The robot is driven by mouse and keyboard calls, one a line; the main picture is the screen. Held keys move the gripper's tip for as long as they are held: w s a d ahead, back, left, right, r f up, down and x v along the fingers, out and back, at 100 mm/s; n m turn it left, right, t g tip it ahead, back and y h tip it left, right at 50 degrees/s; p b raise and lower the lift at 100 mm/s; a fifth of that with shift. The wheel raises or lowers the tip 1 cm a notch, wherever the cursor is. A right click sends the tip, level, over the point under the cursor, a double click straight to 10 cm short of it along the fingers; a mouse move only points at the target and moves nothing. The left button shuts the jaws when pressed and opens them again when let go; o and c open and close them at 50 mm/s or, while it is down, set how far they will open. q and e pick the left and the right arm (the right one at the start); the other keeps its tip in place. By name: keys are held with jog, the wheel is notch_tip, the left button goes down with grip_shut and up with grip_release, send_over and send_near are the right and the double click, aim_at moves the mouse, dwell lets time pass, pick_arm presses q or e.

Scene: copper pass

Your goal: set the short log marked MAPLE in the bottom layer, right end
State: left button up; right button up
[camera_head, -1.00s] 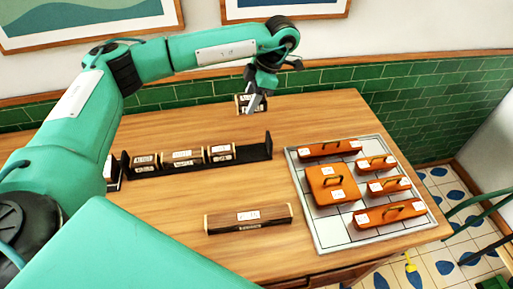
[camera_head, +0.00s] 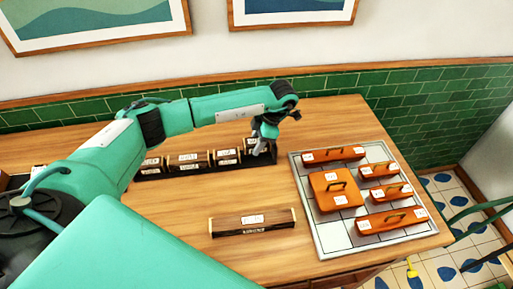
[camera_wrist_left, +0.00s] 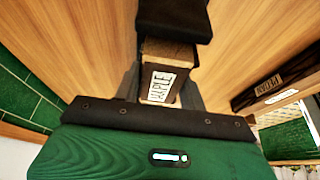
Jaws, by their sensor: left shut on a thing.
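My left gripper (camera_head: 258,150) is shut on a short dark log with pale ends. In the left wrist view this log (camera_wrist_left: 160,82) shows a white label reading MAPLE between my fingers. In the head view the log is at the right end of the black rack (camera_head: 205,173), beside the other logs and partly hidden by my fingers. I cannot tell whether it rests on the rack floor. Several logs (camera_head: 188,161) stand in a row in the rack to its left. My right gripper is not in view.
A long log (camera_head: 252,222) lies on the table in front of the rack. A pale tiled board (camera_head: 335,238) with several orange handled blocks (camera_head: 335,192) is at the right. The table between the rack and the long log is clear. A green tiled wall is behind.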

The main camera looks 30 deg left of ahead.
pick_arm(q)
notch_tip(320, 180, down, 4)
jog(key=shift+r+p, duration=0.2)
jog(key=shift+p, duration=0.25)
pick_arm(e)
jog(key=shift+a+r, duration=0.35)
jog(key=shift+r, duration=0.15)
pick_arm(q)
jog(key=shift+f, duration=0.1)
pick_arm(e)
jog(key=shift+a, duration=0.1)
pick_arm(q)
jog(key=shift+f, duration=0.15)
jog(key=o, duration=1)
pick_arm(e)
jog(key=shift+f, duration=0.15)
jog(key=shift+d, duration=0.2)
